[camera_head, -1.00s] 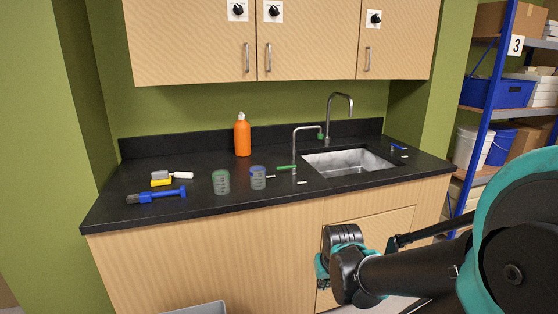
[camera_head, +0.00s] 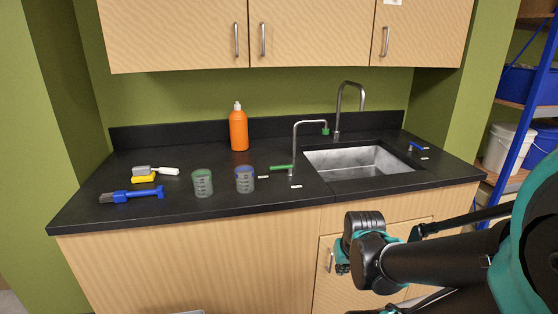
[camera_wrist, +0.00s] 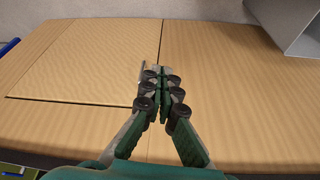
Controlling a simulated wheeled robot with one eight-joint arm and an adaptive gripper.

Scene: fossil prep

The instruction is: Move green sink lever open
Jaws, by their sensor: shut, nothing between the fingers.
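The green lever (camera_head: 282,168) sits low at the base of the thin faucet (camera_head: 294,145) on the black counter, left of the sink (camera_head: 355,162), and points to the left. My gripper (camera_head: 342,268) is in front of the cabinet below the counter edge, lower than the lever and to its right. In the wrist view my gripper (camera_wrist: 163,72) has its green fingers together and empty, facing the wooden cabinet front. The lever does not show in the wrist view.
Beakers (camera_head: 203,183) with green and blue bands, a blue brush (camera_head: 132,194), a yellow brush (camera_head: 148,175) and an orange bottle (camera_head: 239,129) stand or lie on the counter. A taller faucet (camera_head: 338,110) rises behind the sink. Blue shelving (camera_head: 530,95) is at right.

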